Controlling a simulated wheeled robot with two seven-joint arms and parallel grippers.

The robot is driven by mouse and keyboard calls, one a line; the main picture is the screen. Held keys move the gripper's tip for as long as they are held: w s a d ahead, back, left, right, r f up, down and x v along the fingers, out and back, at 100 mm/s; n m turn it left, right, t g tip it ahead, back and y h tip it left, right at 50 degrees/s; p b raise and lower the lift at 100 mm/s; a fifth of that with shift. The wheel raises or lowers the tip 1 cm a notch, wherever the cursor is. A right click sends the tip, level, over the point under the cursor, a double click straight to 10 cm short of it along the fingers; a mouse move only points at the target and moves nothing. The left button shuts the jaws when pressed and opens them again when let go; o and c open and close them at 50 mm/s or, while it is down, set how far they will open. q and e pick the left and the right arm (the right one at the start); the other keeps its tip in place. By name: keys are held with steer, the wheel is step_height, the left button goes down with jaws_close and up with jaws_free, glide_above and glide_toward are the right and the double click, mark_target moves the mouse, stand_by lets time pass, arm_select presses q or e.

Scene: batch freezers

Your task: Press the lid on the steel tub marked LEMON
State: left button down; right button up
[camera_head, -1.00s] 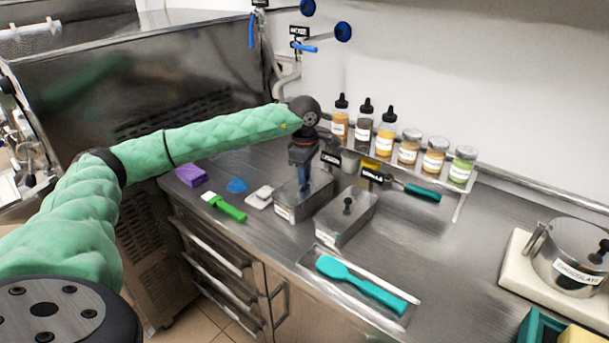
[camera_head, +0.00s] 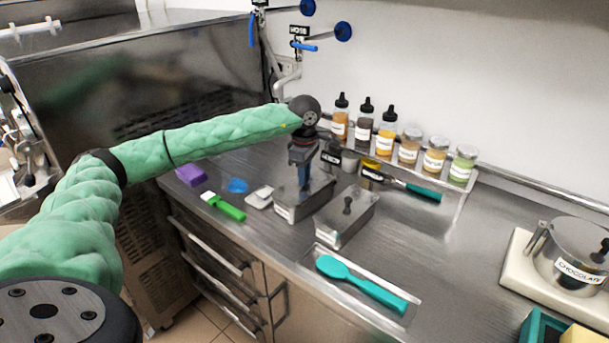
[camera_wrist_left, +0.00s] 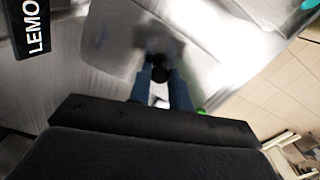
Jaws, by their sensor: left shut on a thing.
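The left steel tub (camera_head: 291,212) stands on the counter, with a steel lid (camera_head: 318,187) over its top. A black tag stands behind it; the wrist view shows the tag (camera_wrist_left: 35,27) reading "LEMO", its end cut off. My left gripper (camera_head: 304,183) points down over this tub. In the wrist view its blue fingers (camera_wrist_left: 162,84) are shut on the lid's dark knob (camera_wrist_left: 161,72). I cannot tell whether the lid is fully seated all round. My right gripper is not in view.
A second lidded steel tub (camera_head: 345,222) with a black knob stands close on the right. A teal spatula (camera_head: 362,285) lies on a tray in front. A green brush (camera_head: 224,207) and white item (camera_head: 260,197) lie left. Bottles and jars (camera_head: 409,147) line the back.

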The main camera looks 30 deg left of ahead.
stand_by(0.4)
arm_select(q)
steer(key=c, duration=0.7)
jaws_free()
steer(key=shift+r, duration=0.2)
steer(key=shift+r+p, duration=0.95)
steer(key=shift+r, duration=2.4)
steer(key=shift+c, duration=0.3)
jaws_close()
